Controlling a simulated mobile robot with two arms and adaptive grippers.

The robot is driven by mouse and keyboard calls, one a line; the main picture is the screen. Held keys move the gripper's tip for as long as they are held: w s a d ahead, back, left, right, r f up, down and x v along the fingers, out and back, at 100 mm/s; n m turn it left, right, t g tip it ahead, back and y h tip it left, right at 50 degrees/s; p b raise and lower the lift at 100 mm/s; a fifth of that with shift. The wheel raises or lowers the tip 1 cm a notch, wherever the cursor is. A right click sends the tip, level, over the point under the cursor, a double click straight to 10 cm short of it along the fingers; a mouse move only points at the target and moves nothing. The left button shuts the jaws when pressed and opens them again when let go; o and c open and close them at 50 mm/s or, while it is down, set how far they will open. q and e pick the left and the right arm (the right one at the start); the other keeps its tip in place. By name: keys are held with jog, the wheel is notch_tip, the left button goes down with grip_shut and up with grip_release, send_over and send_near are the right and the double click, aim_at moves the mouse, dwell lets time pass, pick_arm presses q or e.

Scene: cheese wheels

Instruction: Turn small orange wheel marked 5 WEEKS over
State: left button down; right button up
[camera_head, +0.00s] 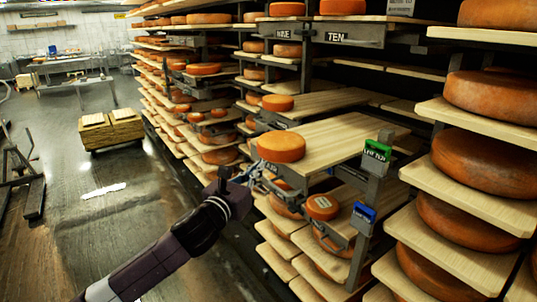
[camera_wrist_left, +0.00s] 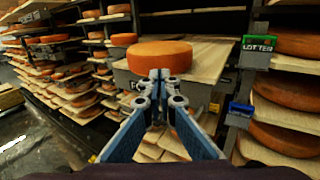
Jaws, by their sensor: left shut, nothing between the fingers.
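A small orange wheel (camera_head: 281,146) lies flat on the front end of a wooden board (camera_head: 335,148). It also shows in the left wrist view (camera_wrist_left: 152,54), just beyond the fingertips. No mark can be read on it. Another small orange wheel (camera_head: 322,207) sits on the shelf below, with a pale label on top too small to read. My left gripper (camera_head: 256,170) is just in front of and below the upper wheel, left of the lower one. In the left wrist view its fingers (camera_wrist_left: 159,75) are together and empty; they overlap the wheel's lower edge in the picture. My right gripper is out of view.
Racks of boards with many cheese wheels fill the right side. Green (camera_head: 377,151) and blue (camera_head: 364,212) tags hang on the posts near the board. A pallet stack (camera_head: 110,130) stands on the open floor at left.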

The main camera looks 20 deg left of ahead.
aim_at(272, 153)
pick_arm(q)
jog(key=w, duration=0.2)
jog(key=w+p, duration=0.1)
jog(key=w, duration=0.1)
jog(key=w+p, duration=0.1)
jog(key=w, duration=0.1)
jog(key=shift+w+d+r, duration=0.1)
jog(key=shift+w+d, duration=0.05)
jog(key=shift+d, duration=0.25)
jog(key=shift+w+d, duration=0.1)
jog(key=shift+w, duration=0.45)
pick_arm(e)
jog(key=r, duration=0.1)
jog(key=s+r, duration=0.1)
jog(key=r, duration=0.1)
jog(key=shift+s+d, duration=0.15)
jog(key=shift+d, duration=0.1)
pick_arm(q)
jog(key=shift+w, duration=0.1)
jog(key=shift+w+p, duration=0.3)
jog(key=shift+w, duration=0.6)
jog(key=shift+w+d, duration=0.15)
jog(key=shift+w, duration=0.15)
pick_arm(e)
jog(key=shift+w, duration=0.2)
pick_arm(q)
jog(key=shift+s, duration=0.1)
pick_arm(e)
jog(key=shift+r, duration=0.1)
